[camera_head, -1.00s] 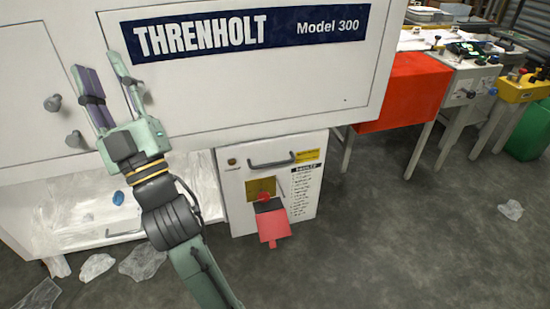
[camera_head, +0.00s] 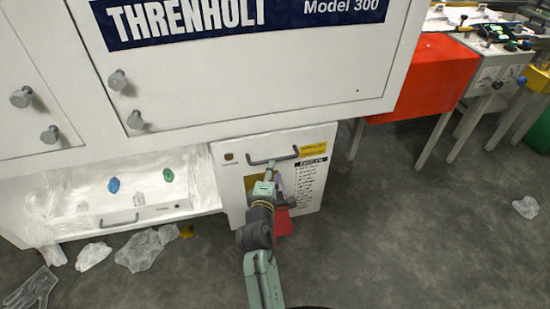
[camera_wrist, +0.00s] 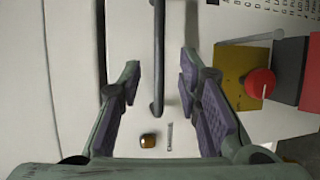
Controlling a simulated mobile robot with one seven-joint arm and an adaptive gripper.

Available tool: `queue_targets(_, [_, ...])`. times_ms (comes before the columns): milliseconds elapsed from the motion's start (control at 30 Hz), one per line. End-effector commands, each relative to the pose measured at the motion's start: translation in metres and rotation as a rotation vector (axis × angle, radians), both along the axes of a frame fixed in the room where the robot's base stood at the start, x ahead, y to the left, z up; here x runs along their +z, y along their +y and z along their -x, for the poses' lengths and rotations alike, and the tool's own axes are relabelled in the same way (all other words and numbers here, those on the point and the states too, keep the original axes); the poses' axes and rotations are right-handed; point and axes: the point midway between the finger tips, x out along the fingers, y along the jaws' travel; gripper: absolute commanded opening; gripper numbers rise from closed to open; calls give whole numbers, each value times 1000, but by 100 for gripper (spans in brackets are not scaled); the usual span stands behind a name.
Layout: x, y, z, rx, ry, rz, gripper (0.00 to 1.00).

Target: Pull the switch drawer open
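The switch drawer has a white front (camera_head: 235,190) below the large cabinet. Its dark bar handle (camera_head: 273,160) runs along the top and also shows in the wrist view (camera_wrist: 158,60). My gripper (camera_head: 270,174) is at the drawer front, just below the handle in the head view. In the wrist view, my gripper (camera_wrist: 158,85) is open and empty, with one finger on each side of the handle. I cannot tell whether the bar is within finger depth. A yellow plate with a red knob (camera_wrist: 262,83) sits to the right there. The drawer looks shut.
The white THRENHOLT cabinet (camera_head: 240,80) overhangs the drawer, with grey knobs (camera_head: 135,120) at left. An open white bay (camera_head: 100,200) lies left. A red box (camera_head: 420,75) on legs stands right. Plastic scraps (camera_head: 140,250) lie on the floor; the floor at right is mostly clear.

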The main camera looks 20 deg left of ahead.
Motion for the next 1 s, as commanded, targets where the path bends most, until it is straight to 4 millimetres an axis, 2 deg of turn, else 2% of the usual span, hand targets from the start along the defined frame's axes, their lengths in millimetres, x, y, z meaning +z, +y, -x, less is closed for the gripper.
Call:
queue_targets(33, [0,2,-11,0,-2,-1,32])
queue_targets(200, [-5,9,-41,1,-2,-4,32])
queue_targets(400, [-11,13,-63,1,-1,-3,32])
queue_targets(767, [-12,14,-68,2,-1,-4,32])
queue_targets(1000, [-12,14,-68,2,-1,-4,16])
